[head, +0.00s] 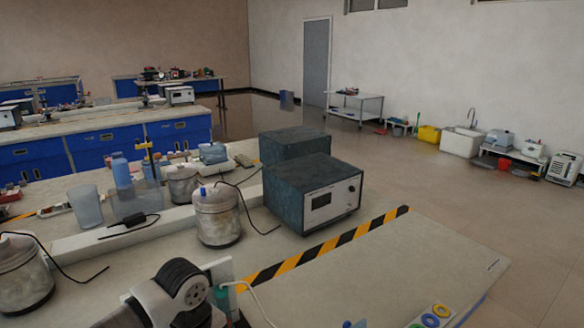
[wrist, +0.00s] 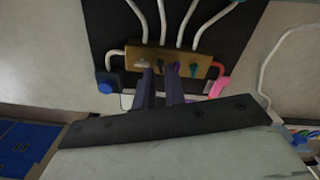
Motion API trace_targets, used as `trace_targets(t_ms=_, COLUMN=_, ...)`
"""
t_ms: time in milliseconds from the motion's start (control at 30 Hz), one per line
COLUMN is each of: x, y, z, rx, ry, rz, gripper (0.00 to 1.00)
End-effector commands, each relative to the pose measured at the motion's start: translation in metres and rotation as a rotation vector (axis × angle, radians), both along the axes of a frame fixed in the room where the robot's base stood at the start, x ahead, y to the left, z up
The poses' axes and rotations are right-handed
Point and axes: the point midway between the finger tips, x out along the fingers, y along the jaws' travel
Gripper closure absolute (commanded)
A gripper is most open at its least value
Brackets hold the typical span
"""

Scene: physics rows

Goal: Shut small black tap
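In the wrist view, a brass manifold (wrist: 190,62) with several white hoses is fixed to a black panel (wrist: 200,20). Small taps sit along it: a grey one (wrist: 142,64) at the left and a green one (wrist: 194,69) at the right. A dark shape near the right fingertip may be the small black tap; the fingers partly hide it, so I cannot tell its handle's position. My gripper (wrist: 161,72) has its two dark fingers apart, with tips at the manifold's front. I cannot tell whether they touch it. The manifold is not discernible in the head view.
A blue knob (wrist: 105,86) is left of the manifold and a pink handle (wrist: 218,87) is right of it. In the head view, a teal instrument box (head: 312,192) and a metal canister (head: 217,216) stand on the bench. The bench's right part is mostly clear.

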Motion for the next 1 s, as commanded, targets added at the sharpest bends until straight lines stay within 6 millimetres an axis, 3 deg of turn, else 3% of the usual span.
trace_targets(t_ms=500, x=0.0001, y=0.0001, z=-0.0063, rx=0.0, ry=0.0, rz=0.0, gripper=0.88)
trace_targets(t_ms=1000, x=0.0001, y=0.0001, z=0.0003, rx=0.0, ry=0.0, rz=0.0, gripper=0.88)
